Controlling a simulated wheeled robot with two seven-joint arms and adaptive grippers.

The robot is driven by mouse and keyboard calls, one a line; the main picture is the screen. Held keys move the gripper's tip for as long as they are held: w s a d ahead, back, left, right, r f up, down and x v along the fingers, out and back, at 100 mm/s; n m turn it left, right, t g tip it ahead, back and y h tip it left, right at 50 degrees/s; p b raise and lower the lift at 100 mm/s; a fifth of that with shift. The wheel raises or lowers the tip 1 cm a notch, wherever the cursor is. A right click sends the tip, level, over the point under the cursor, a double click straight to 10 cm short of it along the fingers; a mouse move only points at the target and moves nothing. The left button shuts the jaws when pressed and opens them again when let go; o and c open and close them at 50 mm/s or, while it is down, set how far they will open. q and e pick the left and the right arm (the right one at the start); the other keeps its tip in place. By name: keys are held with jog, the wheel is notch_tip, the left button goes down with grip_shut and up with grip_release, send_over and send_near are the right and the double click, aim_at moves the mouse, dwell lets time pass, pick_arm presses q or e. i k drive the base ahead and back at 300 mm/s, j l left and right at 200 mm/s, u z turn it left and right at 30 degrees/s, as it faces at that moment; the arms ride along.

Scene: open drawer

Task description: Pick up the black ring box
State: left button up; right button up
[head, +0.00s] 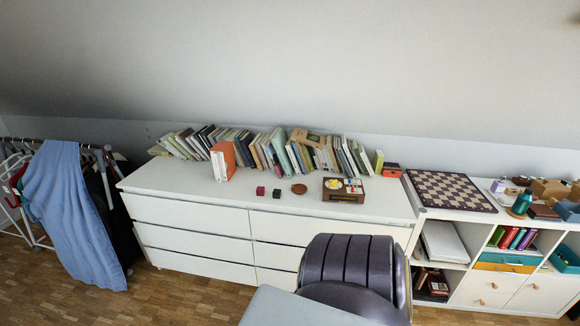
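A small black box (277,193), which looks like the ring box, sits on the white top of the long dresser (230,199), near its middle. It looks shut, but it is too small to be sure. A small dark red box (260,191) stands just to its left, with a narrow gap between them. A round brown disc (299,188) lies to its right. Neither of my grippers shows in the head view.
A row of leaning books (290,152) lines the back of the dresser. A brown box with colourful items (343,190) stands to the right. A blue cloth (72,215) hangs at left.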

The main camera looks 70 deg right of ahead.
aim_at(277, 194)
jog(key=z, duration=2.1)
